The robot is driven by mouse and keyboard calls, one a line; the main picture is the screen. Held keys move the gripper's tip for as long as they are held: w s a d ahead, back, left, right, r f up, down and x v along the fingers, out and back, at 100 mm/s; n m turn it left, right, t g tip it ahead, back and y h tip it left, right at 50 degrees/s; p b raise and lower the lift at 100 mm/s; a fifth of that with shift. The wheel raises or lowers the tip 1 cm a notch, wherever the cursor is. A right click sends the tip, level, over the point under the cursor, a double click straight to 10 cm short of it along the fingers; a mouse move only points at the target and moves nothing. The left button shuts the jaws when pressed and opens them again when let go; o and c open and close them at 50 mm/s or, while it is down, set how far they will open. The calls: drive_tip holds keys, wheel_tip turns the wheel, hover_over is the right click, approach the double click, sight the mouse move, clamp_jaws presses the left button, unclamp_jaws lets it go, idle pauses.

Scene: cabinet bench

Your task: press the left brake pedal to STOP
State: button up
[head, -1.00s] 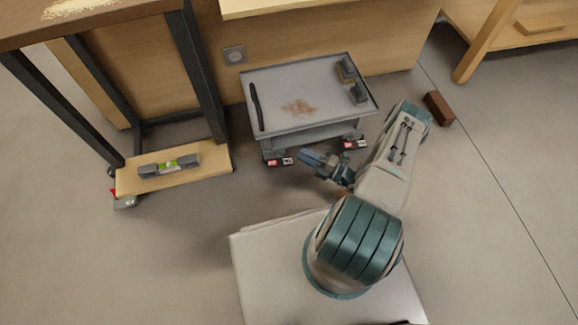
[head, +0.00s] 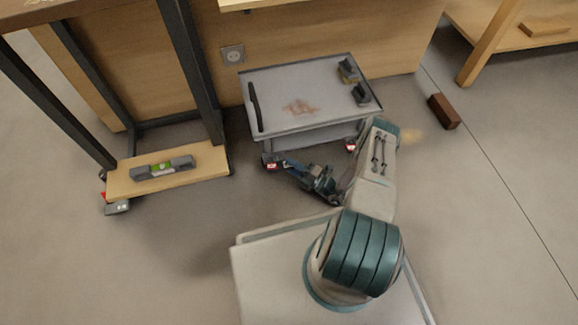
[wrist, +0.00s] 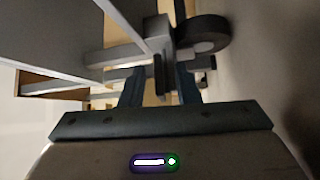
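The grey cart (head: 300,128) stands against the bench, with red-marked brake pedals low on its near side. The right brake pedal (head: 351,147) is partly covered by my arm. My gripper is low at the cart's near left corner, its tips beside the left pedal; contact cannot be told. In the wrist view my gripper (wrist: 158,88) has its fingers apart, a dark narrow part between them and a dark caster wheel (wrist: 203,32) just beyond.
A table with dark legs (head: 190,70) and a low wooden shelf (head: 210,163) holding a spirit level (head: 162,168) stands to the left. A brown block (head: 444,111) lies on the floor at right. A wall socket (head: 232,55) is behind the cart.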

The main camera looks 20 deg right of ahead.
drive_tip(key=shift+w+a+r, duration=0.1)
drive_tip(key=shift+w+a, duration=0.3)
clamp_jaws()
drive_tip(key=shift+d+r+n+g+h+p, duration=0.15)
drive_tip(key=shift+r+n+g+h+p, duration=0.35)
drive_tip(key=shift+r+n+g+p, duration=0.4)
drive_tip(key=shift+n+h+p, duration=0.5)
drive_tip(key=shift+n+p, duration=0.1)
drive_tip(key=shift+p, duration=0.3)
drive_tip(key=shift+g, duration=0.3)
drive_tip(key=shift+f+n, duration=0.1)
drive_tip(key=shift+n, duration=0.2)
